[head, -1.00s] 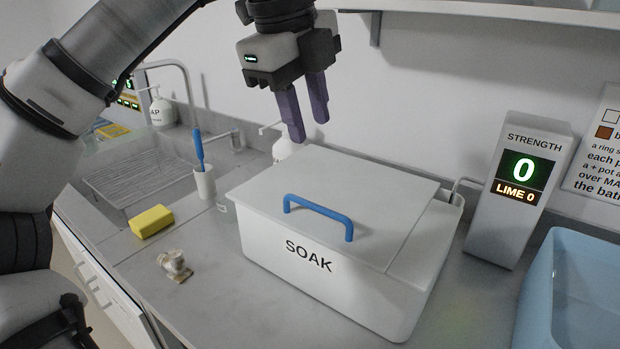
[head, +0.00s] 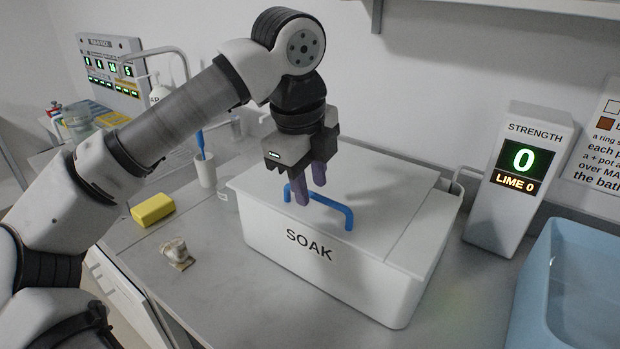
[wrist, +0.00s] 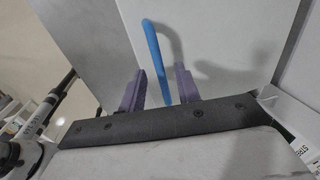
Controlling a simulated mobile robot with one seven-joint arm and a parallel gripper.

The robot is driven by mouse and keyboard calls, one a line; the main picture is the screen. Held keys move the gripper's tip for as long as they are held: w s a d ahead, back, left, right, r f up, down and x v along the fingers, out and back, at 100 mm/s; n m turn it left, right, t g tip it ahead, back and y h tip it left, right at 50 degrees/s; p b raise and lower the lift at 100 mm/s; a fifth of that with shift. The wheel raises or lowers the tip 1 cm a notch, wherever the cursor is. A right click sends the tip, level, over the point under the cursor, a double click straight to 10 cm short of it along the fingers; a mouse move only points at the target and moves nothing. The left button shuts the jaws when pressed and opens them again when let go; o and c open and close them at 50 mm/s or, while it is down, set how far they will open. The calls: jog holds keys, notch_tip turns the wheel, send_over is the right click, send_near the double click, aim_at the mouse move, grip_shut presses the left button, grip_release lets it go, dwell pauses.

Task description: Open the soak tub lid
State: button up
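The white soak tub (head: 320,268), marked SOAK, stands on the counter. Its lid (head: 385,190) lies flat on top and has a blue bar handle (head: 335,208) near the front edge. My gripper (head: 311,190) is low over the lid at the left part of the handle, its two purple fingers pointing down. In the wrist view my gripper (wrist: 158,88) has its fingers apart, with the blue handle (wrist: 156,60) showing in the gap between them. I see space beside the handle, so the fingers do not appear closed on it.
A strength meter (head: 515,180) reading 0 stands right of the tub, next to a blue basin (head: 570,290). Left of the tub are a white cup with a blue brush (head: 203,170), a yellow sponge (head: 152,209) and a small beige object (head: 177,252). A shelf (head: 490,15) overhangs the back.

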jog(key=shift+f, duration=0.2)
jog(key=shift+c, duration=0.2)
grip_shut()
jog(key=w+d+r+p, duration=0.3)
jog(key=w+r+p, duration=0.2)
jog(key=r, duration=0.3)
jog(key=w+d+r+p, duration=0.4)
jog(key=w+r+p, duration=0.1)
jog(key=r, duration=0.4)
jog(key=shift+w+d+p, duration=0.2)
jog(key=shift+w+p, duration=0.15)
jog(key=shift+p, duration=0.55)
jog(key=shift+f, duration=0.1)
